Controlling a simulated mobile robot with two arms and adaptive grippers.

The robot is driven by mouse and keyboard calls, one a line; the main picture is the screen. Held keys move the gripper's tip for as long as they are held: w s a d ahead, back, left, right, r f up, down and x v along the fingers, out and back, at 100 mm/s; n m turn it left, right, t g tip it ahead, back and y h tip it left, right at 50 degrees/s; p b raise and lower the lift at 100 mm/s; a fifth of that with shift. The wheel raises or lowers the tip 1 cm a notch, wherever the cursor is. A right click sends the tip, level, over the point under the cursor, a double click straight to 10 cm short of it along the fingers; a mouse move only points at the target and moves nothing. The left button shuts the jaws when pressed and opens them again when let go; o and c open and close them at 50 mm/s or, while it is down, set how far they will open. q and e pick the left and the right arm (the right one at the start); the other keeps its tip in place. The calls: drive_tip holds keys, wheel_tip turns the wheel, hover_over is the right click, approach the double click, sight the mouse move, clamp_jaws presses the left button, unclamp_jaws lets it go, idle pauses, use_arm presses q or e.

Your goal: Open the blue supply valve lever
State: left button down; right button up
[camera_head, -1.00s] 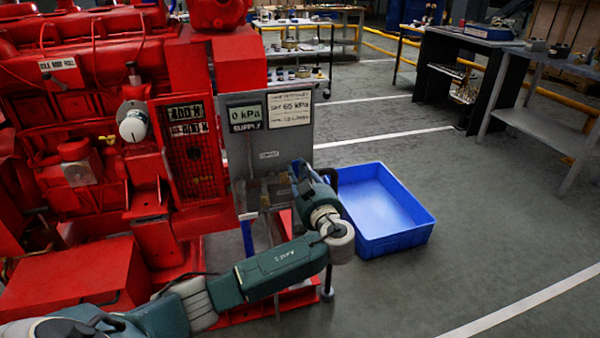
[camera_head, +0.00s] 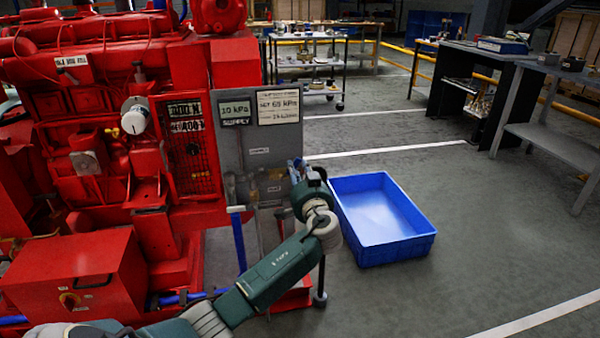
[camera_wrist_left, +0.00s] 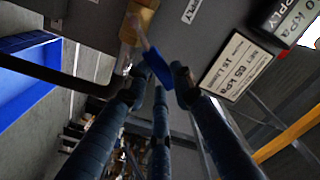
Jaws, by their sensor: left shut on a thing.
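The blue supply valve lever (camera_wrist_left: 157,66) shows in the left wrist view, slanting from a brass valve body (camera_wrist_left: 138,22) on the grey panel. My left gripper (camera_wrist_left: 158,88) has its dark fingers closed around the lever's blue end. In the head view my left gripper (camera_head: 298,172) is at the lower right edge of the grey panel (camera_head: 232,148); its fingers and the lever are mostly hidden there by my wrist. The supply display (camera_head: 235,112) reads 10 kPa, and the sign (camera_head: 278,106) beside it says set 65 kPa. My right gripper is not in view.
The red engine (camera_head: 85,140) fills the left side. A blue upright pipe (camera_head: 238,235) stands below the panel. A blue bin (camera_head: 385,225) is on the floor right of my wrist. Benches (camera_head: 555,125) stand at the right; the floor between is clear.

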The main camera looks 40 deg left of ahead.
use_arm(q)
wheel_tip(320, 180, down, 6)
drive_tip(key=w+d+m, duration=0.2)
drive_tip(key=m, duration=0.9)
drive_tip(key=shift+f+p, duration=0.15)
drive_tip(key=shift+p, duration=0.15)
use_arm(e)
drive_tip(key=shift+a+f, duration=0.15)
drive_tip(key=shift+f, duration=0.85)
use_arm(q)
drive_tip(key=shift+a, duration=0.1)
drive_tip(key=c, duration=1.4)
unclamp_jaws()
drive_tip(key=shift+c, duration=0.2)
drive_tip(key=shift+s, duration=0.1)
drive_tip(key=v, duration=1.2)
